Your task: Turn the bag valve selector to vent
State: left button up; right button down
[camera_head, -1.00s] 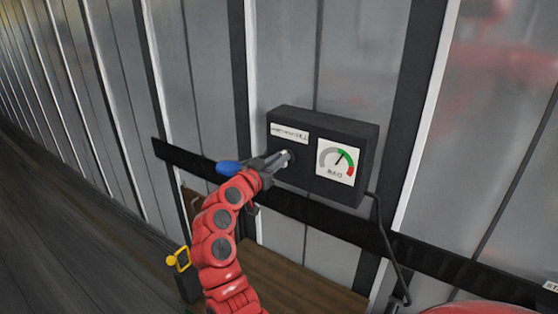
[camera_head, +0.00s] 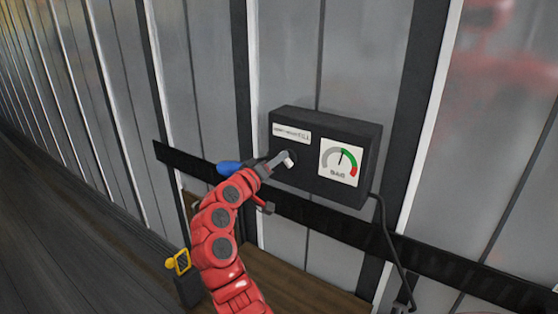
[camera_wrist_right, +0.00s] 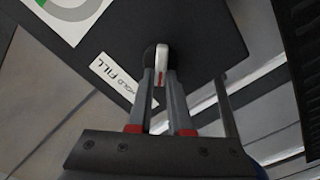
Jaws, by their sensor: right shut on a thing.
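The black control box (camera_head: 360,190) is mounted on the ribbed wall, with a label strip (camera_head: 291,133) above the bag valve selector (camera_head: 288,158) and a round-scale gauge (camera_head: 340,160) to its right. The selector is a small pale lever on a dark round base. My right gripper (camera_head: 280,160) is shut on it. In the right wrist view the fingers (camera_wrist_right: 160,85) close on the selector lever (camera_wrist_right: 162,58); the label (camera_wrist_right: 115,77) reads HOLD and FILL, its other end hidden. The gauge needle stands almost upright, near the grey-green border. My left gripper is not in view.
A dark rail (camera_head: 320,218) runs along the wall under the box. A black cable (camera_head: 385,235) hangs from the box's right side. A blue rounded thing (camera_head: 229,168) shows beside my right wrist. A yellow-framed item (camera_head: 180,263) stands lower left.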

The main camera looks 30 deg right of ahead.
jog(key=shift+f+n, duration=0.15)
jog(key=shift+n, duration=0.55)
jog(key=c, duration=0.8)
grip_release()
jog(key=shift+c, duration=0.2)
jog(key=shift+a, duration=0.1)
jog(key=b+v, duration=0.5)
jog(key=v, duration=1.2)
jog(key=shift+a+b, duration=0.15)
jog(key=shift+b, duration=0.25)
